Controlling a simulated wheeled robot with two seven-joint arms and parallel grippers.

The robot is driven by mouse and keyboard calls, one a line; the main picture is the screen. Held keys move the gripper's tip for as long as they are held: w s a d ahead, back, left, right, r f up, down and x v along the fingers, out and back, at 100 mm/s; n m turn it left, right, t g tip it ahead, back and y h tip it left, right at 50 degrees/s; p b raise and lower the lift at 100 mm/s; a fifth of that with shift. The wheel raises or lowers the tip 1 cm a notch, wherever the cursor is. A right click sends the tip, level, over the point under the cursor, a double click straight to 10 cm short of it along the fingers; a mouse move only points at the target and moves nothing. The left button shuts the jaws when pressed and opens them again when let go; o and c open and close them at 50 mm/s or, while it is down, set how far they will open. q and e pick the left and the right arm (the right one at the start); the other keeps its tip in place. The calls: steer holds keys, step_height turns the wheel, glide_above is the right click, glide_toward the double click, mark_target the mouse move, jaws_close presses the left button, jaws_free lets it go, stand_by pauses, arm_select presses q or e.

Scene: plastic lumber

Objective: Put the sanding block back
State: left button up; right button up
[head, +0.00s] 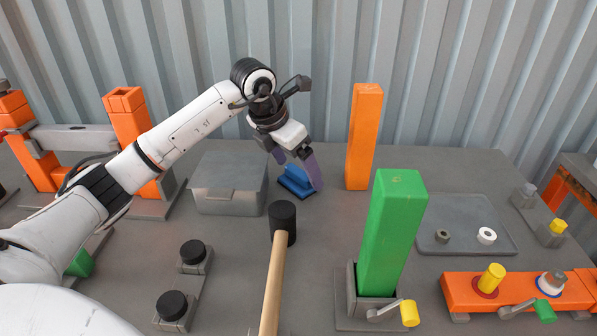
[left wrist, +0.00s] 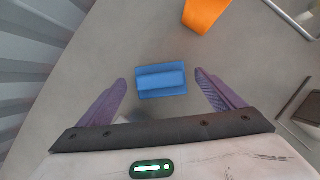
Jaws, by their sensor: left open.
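The sanding block (head: 295,181) is blue with a raised grip along its top. It lies on the grey table behind the mallet, right of the lidded grey box. In the left wrist view the blue block (left wrist: 162,80) lies between and just beyond the fingertips. My left gripper (head: 296,172) points down at the block with its purple fingers apart, and it also shows in the left wrist view (left wrist: 160,78). Nothing is held between the fingers. One finger partly covers the block in the head view. My right gripper is not in view.
A grey box (head: 230,202) stands left of the block. A mallet (head: 283,222) stands in front. An orange post (head: 364,138) and a green post (head: 392,232) rise to the right. A grey tray (head: 465,242) holds two rings.

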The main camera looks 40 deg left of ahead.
arm_select(q)
steer(key=v, duration=0.9)
steer(key=shift+s+r, duration=0.15)
steer(key=shift+r, duration=0.2)
steer(key=shift+s+f, duration=0.1)
